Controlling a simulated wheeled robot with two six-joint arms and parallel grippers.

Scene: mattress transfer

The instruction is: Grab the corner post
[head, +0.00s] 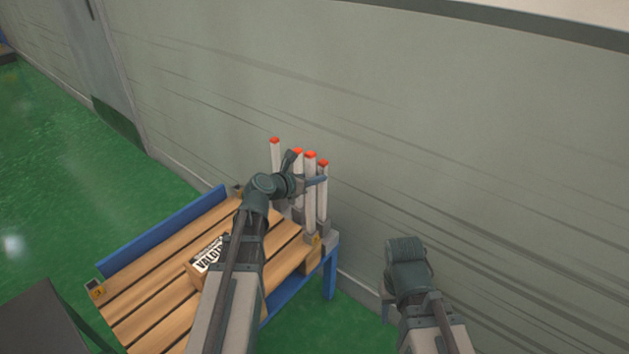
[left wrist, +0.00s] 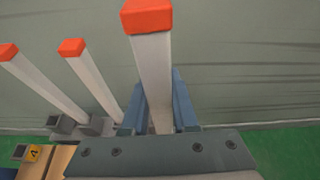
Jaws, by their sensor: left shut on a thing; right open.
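Several white posts with orange-red tips stand upright in grey sockets at the far end of a slatted wooden pallet. My left gripper (head: 312,182) is among them, its blue fingers shut on one post on the right side of the group. In the left wrist view this held white post (left wrist: 153,75) rises between the blue fingers, its orange cap above them. Two other posts, a middle one (left wrist: 97,82) and a far-left one (left wrist: 38,85), stand apart to its left. My right gripper (head: 408,268) is open, away from the posts at the right, its fingers mostly hidden.
The wooden pallet (head: 172,268) lies on a blue frame (head: 170,228) and carries a box with black lettering (head: 208,254), partly hidden by my left arm. A grey wall (head: 450,130) rises close behind the posts. Green floor (head: 50,170) is clear at the left.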

